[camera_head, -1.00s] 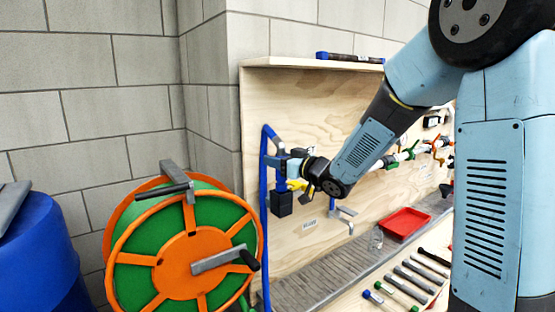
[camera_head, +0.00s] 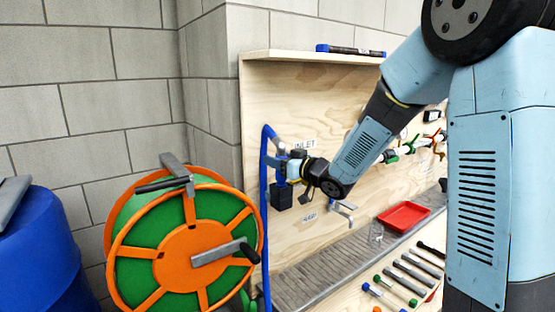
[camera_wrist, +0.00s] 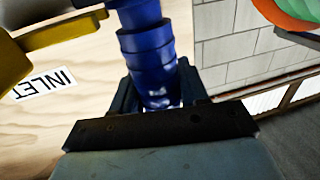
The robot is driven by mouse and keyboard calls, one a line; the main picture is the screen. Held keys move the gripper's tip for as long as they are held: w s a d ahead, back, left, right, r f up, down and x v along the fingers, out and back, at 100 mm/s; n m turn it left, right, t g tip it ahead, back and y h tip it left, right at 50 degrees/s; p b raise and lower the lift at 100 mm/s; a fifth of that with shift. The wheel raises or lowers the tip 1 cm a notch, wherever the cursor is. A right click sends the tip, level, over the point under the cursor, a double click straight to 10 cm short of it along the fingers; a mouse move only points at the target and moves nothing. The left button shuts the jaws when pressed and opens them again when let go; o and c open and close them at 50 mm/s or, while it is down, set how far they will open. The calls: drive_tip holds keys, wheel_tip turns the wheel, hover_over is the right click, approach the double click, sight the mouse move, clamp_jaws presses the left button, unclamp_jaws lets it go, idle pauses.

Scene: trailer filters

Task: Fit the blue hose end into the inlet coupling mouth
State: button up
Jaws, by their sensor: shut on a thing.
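My gripper (camera_head: 291,170) is shut on the blue hose end (camera_head: 281,167), close to the plywood panel. In the wrist view, the ribbed dark-blue hose end (camera_wrist: 148,50) sits between the fingers of my gripper (camera_wrist: 160,92) and runs up out of the picture. I cannot make out the inlet coupling mouth.
An orange-and-green hose reel (camera_head: 190,258) stands left of the panel (camera_head: 320,100). A blue hose (camera_head: 265,225) rises along the panel's left edge. A dark box (camera_head: 281,198) hangs below my gripper. A red tray (camera_head: 403,214) and several tools lie on the bench to the right.

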drive_tip(key=shift+f, duration=0.1)
drive_tip(key=o, duration=1.2)
drive_tip(key=v, duration=1.4)
drive_tip(key=shift+w, duration=0.1)
